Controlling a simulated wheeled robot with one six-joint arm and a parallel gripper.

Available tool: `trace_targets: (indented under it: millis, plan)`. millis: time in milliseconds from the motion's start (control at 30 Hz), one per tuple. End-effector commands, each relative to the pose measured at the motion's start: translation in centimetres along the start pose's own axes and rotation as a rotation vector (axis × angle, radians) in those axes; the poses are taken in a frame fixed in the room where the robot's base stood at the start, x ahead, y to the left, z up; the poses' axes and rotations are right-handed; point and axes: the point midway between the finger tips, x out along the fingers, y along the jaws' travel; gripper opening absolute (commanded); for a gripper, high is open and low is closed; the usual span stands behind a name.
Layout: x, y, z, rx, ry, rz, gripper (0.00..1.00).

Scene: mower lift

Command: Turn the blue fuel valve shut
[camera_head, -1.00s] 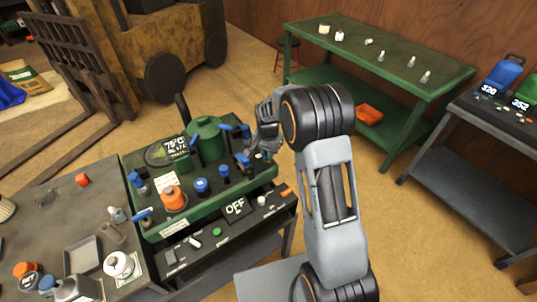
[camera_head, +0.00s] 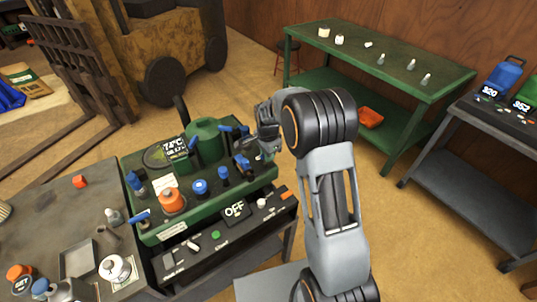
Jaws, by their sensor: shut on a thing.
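The green mower engine unit (camera_head: 150,237) stands on a dark bench at the left centre. Several blue parts sit on it. A blue lever (camera_head: 244,165) near its right end, beside my gripper, looks like the fuel valve. My gripper (camera_head: 262,155) reaches over that end from the right, with its jaws pointing down and shut at the blue lever. The fingertips are small and partly hidden, so the exact grip is hard to see.
A blue-capped post (camera_head: 223,175), a blue cap (camera_head: 200,187) and an orange cap (camera_head: 172,201) stand close to the gripper's left. A green table (camera_head: 385,55) stands at the back right, with open floor between.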

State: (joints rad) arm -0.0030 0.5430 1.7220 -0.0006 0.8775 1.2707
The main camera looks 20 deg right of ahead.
Motion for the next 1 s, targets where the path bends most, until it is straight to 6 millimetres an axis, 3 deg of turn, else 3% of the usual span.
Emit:
trace_targets:
  millis: [367, 400, 633, 1000]
  plan:
    - [-0.15, -0.15, 0.03, 0.007, 0.000, -0.006, 0.00]
    - [-0.15, -0.16, 0.03, 0.007, 0.000, -0.006, 0.16]
    - [-0.09, -0.07, -0.03, 0.006, 0.000, -0.003, 0.38]
    - [-0.75, -0.06, -0.06, 0.005, 0.000, -0.003, 0.39]
